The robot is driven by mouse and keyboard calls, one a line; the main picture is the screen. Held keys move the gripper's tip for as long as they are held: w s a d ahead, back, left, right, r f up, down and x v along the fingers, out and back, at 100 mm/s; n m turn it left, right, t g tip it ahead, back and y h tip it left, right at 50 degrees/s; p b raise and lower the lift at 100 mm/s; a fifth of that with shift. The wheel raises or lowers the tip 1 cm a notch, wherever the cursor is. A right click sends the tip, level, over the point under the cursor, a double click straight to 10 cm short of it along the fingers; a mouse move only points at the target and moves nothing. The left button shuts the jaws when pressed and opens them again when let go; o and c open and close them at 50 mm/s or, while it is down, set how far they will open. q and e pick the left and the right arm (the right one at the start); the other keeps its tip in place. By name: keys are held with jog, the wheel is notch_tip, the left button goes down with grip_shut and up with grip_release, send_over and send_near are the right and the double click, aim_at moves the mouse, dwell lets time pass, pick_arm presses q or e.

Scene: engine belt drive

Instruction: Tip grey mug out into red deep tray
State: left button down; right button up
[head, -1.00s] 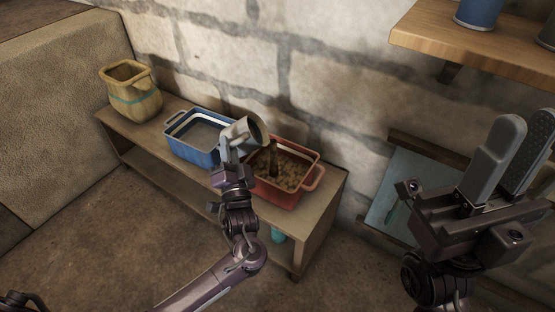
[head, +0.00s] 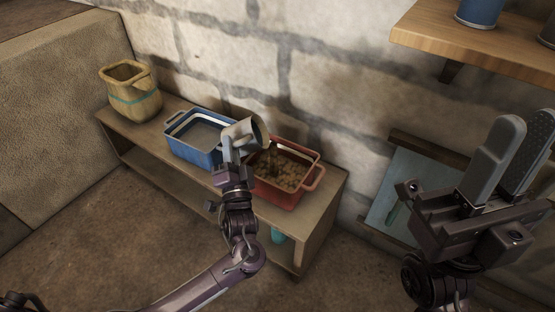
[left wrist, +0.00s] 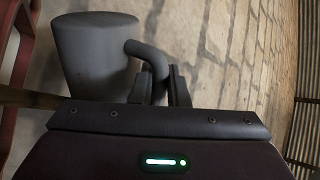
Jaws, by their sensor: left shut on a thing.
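The grey mug (head: 243,132) is tipped on its side, its mouth facing right over the left end of the red deep tray (head: 315,181). Brown chunky contents (head: 287,170) lie in the tray, and a small brown trail shows below the mug's mouth. My left gripper (head: 229,160) is shut on the mug's handle. The left wrist view shows the mug body (left wrist: 95,55) with its handle (left wrist: 150,55) between the fingers (left wrist: 163,85); the mug's inside is hidden there. My right gripper (head: 523,130) is open and empty at the right, away from the tray.
A blue tray (head: 197,153) stands just left of the red tray on the wooden bench (head: 150,131). A yellow jug-like pot (head: 131,92) stands at the bench's left end. A stone wall rises behind. A wooden shelf (head: 470,40) with a blue container (head: 478,12) is at the upper right.

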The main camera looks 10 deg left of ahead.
aim_at(244, 150)
pick_arm(q)
jog(key=shift+w+d+f+m+t+h+b, duration=0.15)
jog(key=shift+d+m+t+h, duration=0.15)
jog(key=shift+m, duration=0.4)
jog(key=shift+s+d+m+t+h+b, duration=0.1)
jog(key=shift+d+m+t+h+b, duration=0.15)
jog(key=shift+m, duration=0.45)
jog(key=shift+w+d+m+h+p, duration=0.1)
jog(key=shift+d+m+h+p, duration=0.2)
jog(key=shift+m, duration=0.1)
jog(key=shift+w+d+f+m+t+h+p, duration=0.1)
jog(key=shift+d+m+t+h+p, duration=0.15)
jog(key=shift+d+m, duration=0.2)
jog(key=shift+w+d+f+m+t+h+p, duration=0.1)
jog(key=shift+d+m+h+p, duration=0.1)
jog(key=shift+d+m+h, duration=0.25)
